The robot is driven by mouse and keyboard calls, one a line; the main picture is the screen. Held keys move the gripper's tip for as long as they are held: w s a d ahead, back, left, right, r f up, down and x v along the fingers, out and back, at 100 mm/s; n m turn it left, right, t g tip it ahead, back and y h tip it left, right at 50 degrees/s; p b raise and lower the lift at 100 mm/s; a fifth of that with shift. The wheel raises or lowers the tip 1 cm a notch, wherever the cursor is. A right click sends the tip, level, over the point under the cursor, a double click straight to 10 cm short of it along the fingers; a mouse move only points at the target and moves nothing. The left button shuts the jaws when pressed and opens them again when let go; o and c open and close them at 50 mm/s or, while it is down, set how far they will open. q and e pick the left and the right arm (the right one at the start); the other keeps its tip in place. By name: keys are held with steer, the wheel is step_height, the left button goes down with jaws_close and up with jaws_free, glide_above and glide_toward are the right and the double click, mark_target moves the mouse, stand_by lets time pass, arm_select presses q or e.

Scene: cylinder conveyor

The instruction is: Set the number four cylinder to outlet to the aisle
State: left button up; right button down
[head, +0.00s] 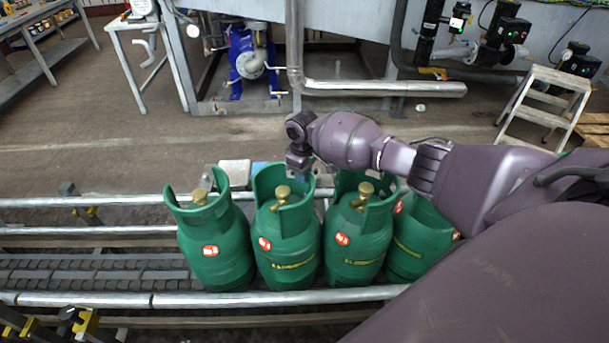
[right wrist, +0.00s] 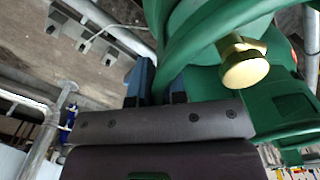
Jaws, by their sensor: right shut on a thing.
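Several green gas cylinders with brass valves and open collars stand upright in a row on the conveyor (head: 100,272) in the head view. They are the leftmost cylinder (head: 217,250), the second cylinder (head: 293,245), the third cylinder (head: 357,245) and the rightmost cylinder (head: 420,245), partly hidden behind my right arm. I cannot read a number four on any of them. My right gripper (head: 301,178) reaches the back right of the second cylinder's collar. In the right wrist view my right gripper (right wrist: 162,88) is shut on a green collar (right wrist: 205,30), beside a brass valve (right wrist: 243,64). My left gripper is out of view.
Metal rails (head: 100,300) run along the conveyor, and its left stretch is empty. A step ladder (head: 540,105) stands at the back right, a workbench (head: 45,65) at the back left, and pipes and a blue pump (head: 248,55) at the back.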

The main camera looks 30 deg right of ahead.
mark_target(278, 167)
steer(key=w+a+n+b, duration=0.1)
steer(key=n, duration=0.2)
steer(key=w+a+n+b, duration=0.1)
steer(key=w+n, duration=0.1)
steer(key=w+a+n, duration=0.1)
steer(key=w+n, duration=0.1)
steer(key=n, duration=0.1)
steer(key=shift+a+n+b, duration=0.15)
steer(key=shift+n+b, duration=0.15)
steer(key=shift+b, duration=0.1)
steer(key=shift+w+a+n, duration=0.25)
steer(key=shift+a+n, duration=0.15)
steer(key=shift+n, duration=0.2)
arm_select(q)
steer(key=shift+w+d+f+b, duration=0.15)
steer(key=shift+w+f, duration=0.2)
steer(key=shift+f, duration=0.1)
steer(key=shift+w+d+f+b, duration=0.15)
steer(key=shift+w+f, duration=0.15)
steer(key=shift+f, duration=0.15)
arm_select(e)
steer(key=shift+w+a+r+n, duration=0.15)
steer(key=shift+w+a+n, duration=0.2)
steer(key=shift+n, duration=0.35)
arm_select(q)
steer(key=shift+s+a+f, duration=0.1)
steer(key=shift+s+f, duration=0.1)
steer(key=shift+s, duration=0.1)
arm_select(e)
steer(key=shift+s+a, duration=0.1)
